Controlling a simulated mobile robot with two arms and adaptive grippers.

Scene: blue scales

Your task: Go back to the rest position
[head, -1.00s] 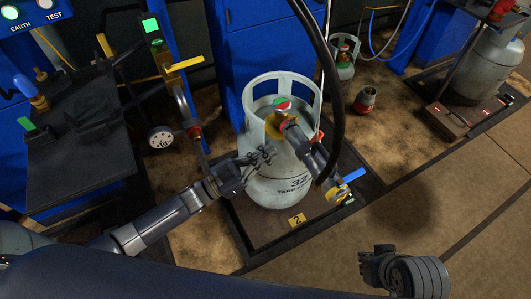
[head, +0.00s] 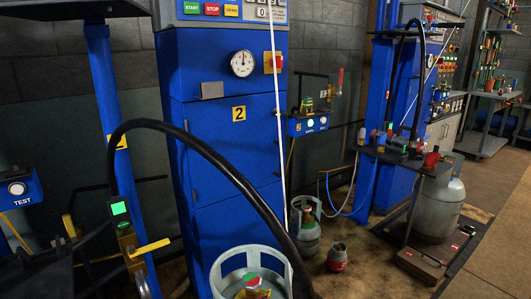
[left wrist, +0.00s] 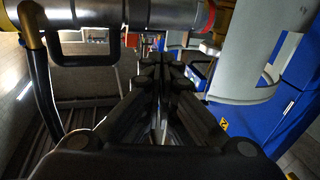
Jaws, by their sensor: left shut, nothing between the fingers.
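My left gripper (left wrist: 160,75) shows in the left wrist view, with its dark fingers closed together and nothing between them. The pale gas cylinder's collar (left wrist: 236,88) is to the right of the fingers, apart from them in the picture. A metal filling head (left wrist: 120,18) with a red ring crosses the top of that view, close to the fingertips. Only the top collar of the cylinder (head: 228,262) shows at the bottom edge, with a red and green valve top inside.
A blue cabinet (head: 225,140) with a gauge stands behind the cylinder. A black hose (head: 225,170) arcs in front of it. A yellow lever (head: 150,247) is at lower left. Small cylinders (head: 306,230) and a large grey cylinder (head: 440,205) stand right. Floor at far right is clear.

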